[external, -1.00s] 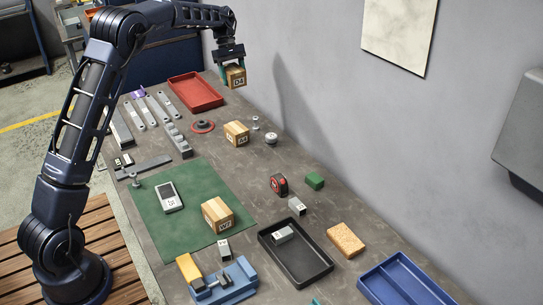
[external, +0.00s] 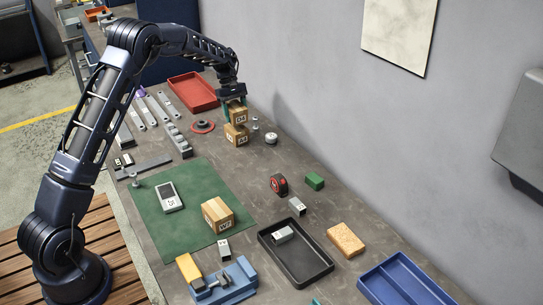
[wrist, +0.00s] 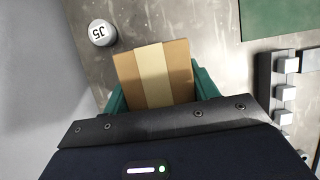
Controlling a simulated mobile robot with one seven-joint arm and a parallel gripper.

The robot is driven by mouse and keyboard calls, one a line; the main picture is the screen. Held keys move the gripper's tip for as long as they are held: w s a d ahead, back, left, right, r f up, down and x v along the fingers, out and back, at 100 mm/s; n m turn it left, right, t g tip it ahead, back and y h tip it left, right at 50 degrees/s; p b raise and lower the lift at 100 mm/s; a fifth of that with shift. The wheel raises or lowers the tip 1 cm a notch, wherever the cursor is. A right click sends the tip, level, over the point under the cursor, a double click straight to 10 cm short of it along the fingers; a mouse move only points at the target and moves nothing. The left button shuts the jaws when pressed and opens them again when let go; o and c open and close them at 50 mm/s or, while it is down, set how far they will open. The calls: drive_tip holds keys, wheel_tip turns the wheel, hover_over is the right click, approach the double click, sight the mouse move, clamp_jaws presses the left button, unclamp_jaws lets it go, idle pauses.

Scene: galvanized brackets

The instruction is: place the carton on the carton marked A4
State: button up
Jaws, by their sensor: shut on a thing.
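A small brown carton marked D4 (external: 238,115) is held in my gripper (external: 236,103), whose green fingers are shut on its sides. The carton marked A4 (external: 237,135) stands on the grey table directly below. The held carton is right over it, and its lower edge appears at the top of A4; I cannot tell whether they touch. In the wrist view the held carton (wrist: 153,75) shows its top with a pale tape strip, between the green fingers. The A4 carton is hidden there behind it.
A white round piece marked J5 (wrist: 102,32) and a small grey weight (external: 255,124) stand close by. A red tray (external: 194,92) and a dark round part (external: 203,126) lie to the left. A carton marked W7 (external: 218,214) is on the green mat (external: 150,205).

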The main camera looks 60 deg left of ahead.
drive_tip(key=shift+f, duration=1.75)
drive_tip(key=shift+f, duration=0.15)
drive_tip(key=o, duration=1.1)
